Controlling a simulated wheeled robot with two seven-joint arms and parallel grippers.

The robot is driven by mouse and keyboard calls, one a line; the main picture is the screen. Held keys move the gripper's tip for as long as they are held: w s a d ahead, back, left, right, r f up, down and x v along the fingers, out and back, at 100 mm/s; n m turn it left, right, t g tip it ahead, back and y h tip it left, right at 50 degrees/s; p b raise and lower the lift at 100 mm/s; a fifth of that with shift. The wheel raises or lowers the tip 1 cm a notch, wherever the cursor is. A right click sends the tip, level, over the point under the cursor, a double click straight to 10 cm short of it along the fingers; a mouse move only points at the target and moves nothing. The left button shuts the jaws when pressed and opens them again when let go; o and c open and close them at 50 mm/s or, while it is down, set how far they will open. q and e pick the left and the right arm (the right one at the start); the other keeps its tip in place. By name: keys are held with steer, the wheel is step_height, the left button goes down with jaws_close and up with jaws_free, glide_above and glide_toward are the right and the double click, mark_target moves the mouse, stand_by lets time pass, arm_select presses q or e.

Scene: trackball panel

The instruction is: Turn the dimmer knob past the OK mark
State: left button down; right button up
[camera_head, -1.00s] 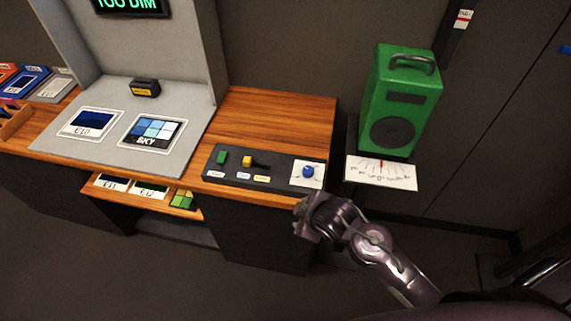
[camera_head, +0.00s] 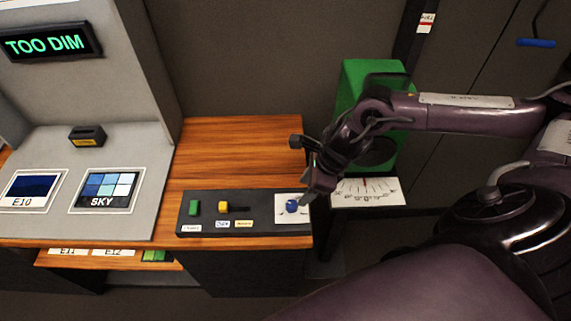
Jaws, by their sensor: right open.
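Any OK mark on the plate is too small to read. My right gripper (camera_head: 303,172) is open and above the knob, slightly to its right. One fingertip comes down close to the knob's right side; I cannot tell if it touches. The display (camera_head: 50,43) reads TOO DIM. My left gripper is not in view.
Behind my right arm stands a green speaker-like box (camera_head: 349,88) above a white dial card (camera_head: 370,192). The wooden top (camera_head: 232,150) behind the panel is clear.

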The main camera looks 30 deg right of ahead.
mark_target(292, 204)
steer(key=shift+a+f, duration=0.15)
steer(key=shift+f, duration=0.15)
steer(key=p+x, duration=0.2)
steer(key=x, duration=0.4)
steer(key=shift+w+a+f, duration=0.1)
steer(key=shift+a+f, duration=0.05)
steer(key=shift+f, duration=0.2)
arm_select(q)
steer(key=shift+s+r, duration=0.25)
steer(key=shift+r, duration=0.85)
arm_select(e)
steer(key=c, duration=1)
